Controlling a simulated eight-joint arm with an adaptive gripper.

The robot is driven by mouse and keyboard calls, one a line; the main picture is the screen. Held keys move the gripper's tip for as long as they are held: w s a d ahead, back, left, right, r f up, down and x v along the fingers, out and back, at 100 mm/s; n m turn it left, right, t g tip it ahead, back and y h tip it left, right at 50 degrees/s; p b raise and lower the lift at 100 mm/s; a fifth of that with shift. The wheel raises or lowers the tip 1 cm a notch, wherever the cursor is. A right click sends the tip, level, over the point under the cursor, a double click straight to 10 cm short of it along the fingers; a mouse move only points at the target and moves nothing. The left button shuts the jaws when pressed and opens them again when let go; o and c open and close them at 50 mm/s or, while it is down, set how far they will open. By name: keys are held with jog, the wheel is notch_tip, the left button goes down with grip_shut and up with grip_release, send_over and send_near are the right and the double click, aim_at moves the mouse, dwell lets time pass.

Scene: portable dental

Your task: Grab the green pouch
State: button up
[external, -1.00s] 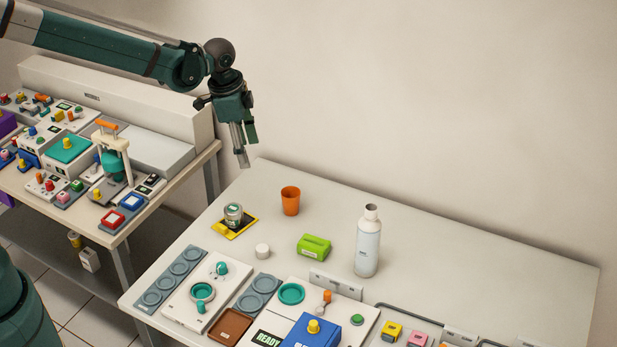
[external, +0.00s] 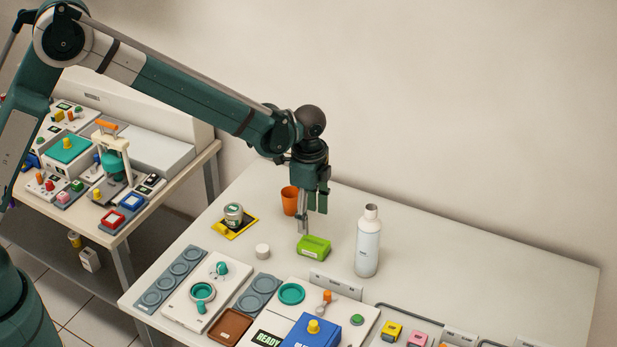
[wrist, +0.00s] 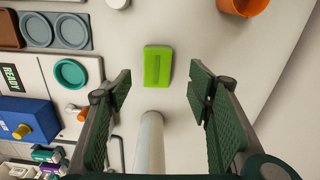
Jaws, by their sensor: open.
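In the wrist view the green pouch (wrist: 158,67) shows whole, ahead of the fingertips and slightly left of the middle of the gap. My gripper (external: 312,225) points down just above the pouch in the external view. In the wrist view my gripper (wrist: 160,85) is open, with its two fingers wide apart and nothing held between them. I cannot tell the exact height above the pouch.
A white bottle (external: 368,245) stands right of the pouch; the bottle (wrist: 150,140) shows between the fingers' lower parts. An orange cup (external: 290,200) stands behind left. A small white cap (external: 262,251) lies left. A panel with a blue box (external: 315,333) is in front.

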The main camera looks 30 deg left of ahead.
aim_at(314, 242)
jog(key=shift+s+d+f, duration=0.25)
jog(key=shift+d+f, duration=0.6)
jog(key=shift+f, duration=1.3)
jog(key=shift+a+f+b, duration=0.15)
jog(key=shift+f+b, duration=0.2)
jog(key=shift+f, duration=2.25)
jog(key=c, duration=1)
